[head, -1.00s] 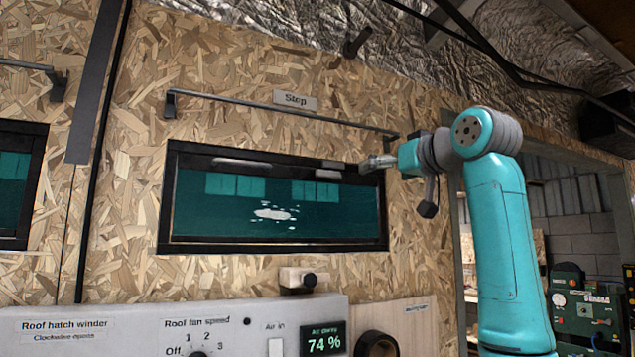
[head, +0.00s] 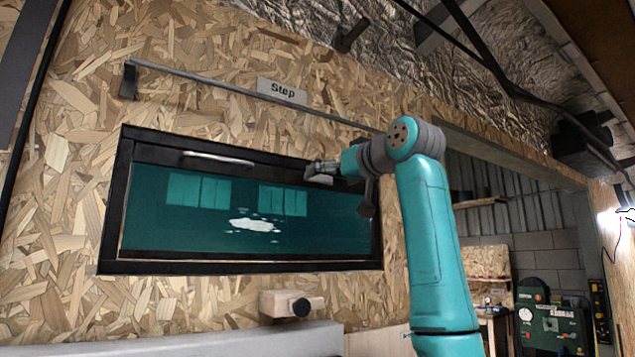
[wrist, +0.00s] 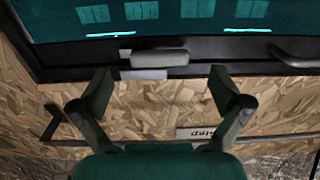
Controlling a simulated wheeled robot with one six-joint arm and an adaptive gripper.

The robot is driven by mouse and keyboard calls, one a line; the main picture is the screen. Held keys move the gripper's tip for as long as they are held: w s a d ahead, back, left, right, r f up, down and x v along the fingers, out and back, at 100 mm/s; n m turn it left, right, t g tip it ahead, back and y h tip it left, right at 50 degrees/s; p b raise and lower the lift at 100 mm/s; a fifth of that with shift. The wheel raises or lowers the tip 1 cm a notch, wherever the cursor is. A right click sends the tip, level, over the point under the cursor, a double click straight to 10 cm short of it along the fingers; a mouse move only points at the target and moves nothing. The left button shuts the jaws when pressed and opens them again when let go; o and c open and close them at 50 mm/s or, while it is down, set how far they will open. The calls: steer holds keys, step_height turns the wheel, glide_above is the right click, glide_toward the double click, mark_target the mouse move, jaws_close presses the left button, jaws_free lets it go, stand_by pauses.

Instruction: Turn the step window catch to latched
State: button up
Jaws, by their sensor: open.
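The step window (head: 150,215) is a wide dark-framed pane in the chipboard wall, under a "Step" label (head: 282,91). Its catch (wrist: 160,57) is a light grey lever on the top of the black frame. The lever lies along the frame in the wrist view, beside a pale plate (wrist: 143,74). My gripper (wrist: 161,76) is open, one finger to each side of the catch, with nothing held. No finger visibly touches the lever. In the head view my gripper (head: 312,172) is at the window's top edge and partly covers the catch.
A grey handle bar (head: 218,158) is on the window's top frame, left of my gripper. A long rail (head: 225,90) runs above the window. A wooden block with a black knob (head: 300,307) is below. The glass front is clear.

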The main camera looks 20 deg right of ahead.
mark_target(321, 180)
steer(key=shift+x, duration=2.7)
steer(key=c, duration=1.1)
